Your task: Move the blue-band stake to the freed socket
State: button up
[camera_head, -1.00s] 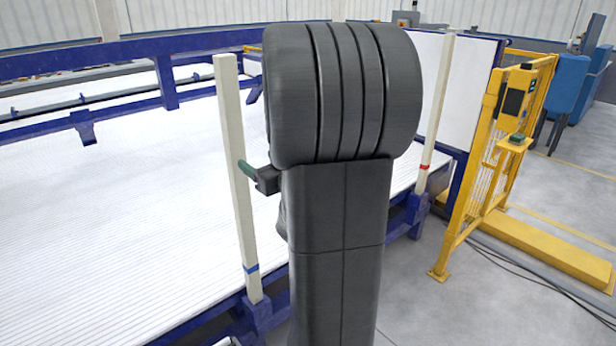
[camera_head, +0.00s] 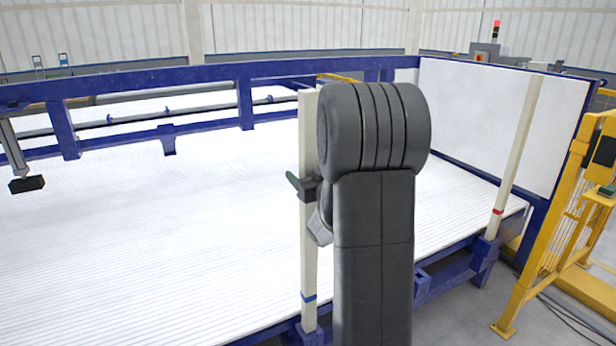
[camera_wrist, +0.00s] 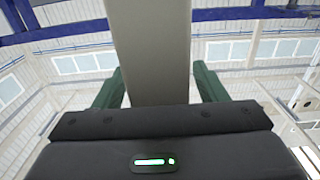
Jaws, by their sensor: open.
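The blue-band stake (camera_head: 309,262) is a pale square post, upright, with a blue band low down. Its foot is in a blue socket (camera_head: 309,336) on the bed's near edge. My gripper (camera_head: 303,187) is at the stake's upper part, partly hidden by my dark arm. In the wrist view the stake (camera_wrist: 150,45) stands between the green fingers of my gripper (camera_wrist: 157,90), with gaps on both sides. The gripper is open. I cannot make out for sure which socket is the freed one.
A red-band stake (camera_head: 515,160) stands upright at the right corner of the white ribbed bed (camera_head: 150,240). A blue bracket (camera_head: 421,285) shows on the edge between the stakes. A yellow guard frame (camera_head: 560,230) stands at the right. Blue rails (camera_head: 200,75) run behind.

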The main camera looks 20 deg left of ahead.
aim_at(305, 96)
jog(key=shift+c, duration=0.3)
grip_shut()
jog(key=shift+r+p, duration=2.65)
jog(key=shift+r, duration=2)
jog(key=shift+r+p, duration=3.7)
jog(key=shift+r, duration=2.15)
